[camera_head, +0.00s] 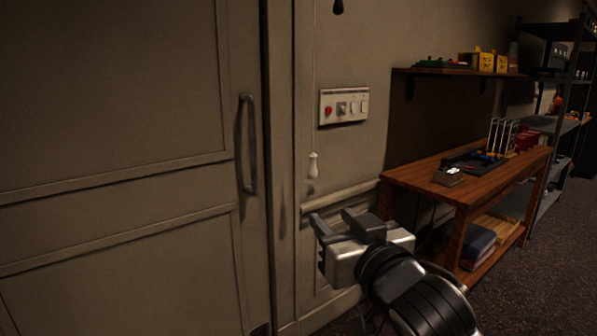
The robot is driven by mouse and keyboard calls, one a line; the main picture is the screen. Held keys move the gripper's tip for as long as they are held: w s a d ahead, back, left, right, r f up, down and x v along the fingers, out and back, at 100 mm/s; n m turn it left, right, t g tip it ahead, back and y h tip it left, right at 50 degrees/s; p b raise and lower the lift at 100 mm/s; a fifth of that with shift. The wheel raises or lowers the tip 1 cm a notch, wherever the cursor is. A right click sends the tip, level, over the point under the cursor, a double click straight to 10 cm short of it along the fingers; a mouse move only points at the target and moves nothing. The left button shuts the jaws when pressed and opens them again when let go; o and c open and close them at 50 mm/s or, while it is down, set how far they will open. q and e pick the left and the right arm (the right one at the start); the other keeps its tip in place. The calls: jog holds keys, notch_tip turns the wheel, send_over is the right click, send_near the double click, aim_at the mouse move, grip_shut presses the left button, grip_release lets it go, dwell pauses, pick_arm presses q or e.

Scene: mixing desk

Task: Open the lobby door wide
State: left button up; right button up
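The lobby door (110,150) is a large beige panelled door that fills the left of the head view. It looks shut, with a dark narrow gap along its right edge. Its grey vertical bar handle (249,144) is near that edge. My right gripper (333,222) is in front of the wall, to the right of and below the handle, and apart from it in the picture. Its two dark fingers point up and left with a gap between them, and nothing shows between them. My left gripper is not in view.
A wall panel (343,105) with a red button and switches is right of the door, above a white pull cord knob (313,166). A wooden bench (420,178) with tools stands at the right, under a shelf (455,72). Dark carpet (545,275) is clear at lower right.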

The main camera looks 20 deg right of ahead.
jog(key=w+a+p, duration=0.1)
jog(key=w, duration=1.5)
jog(key=shift+p, duration=0.4)
grip_shut()
dwell(0.5)
grip_release()
jog(key=s+d+b, duration=0.1)
jog(key=s+b, duration=0.1)
jog(key=s, duration=1.4)
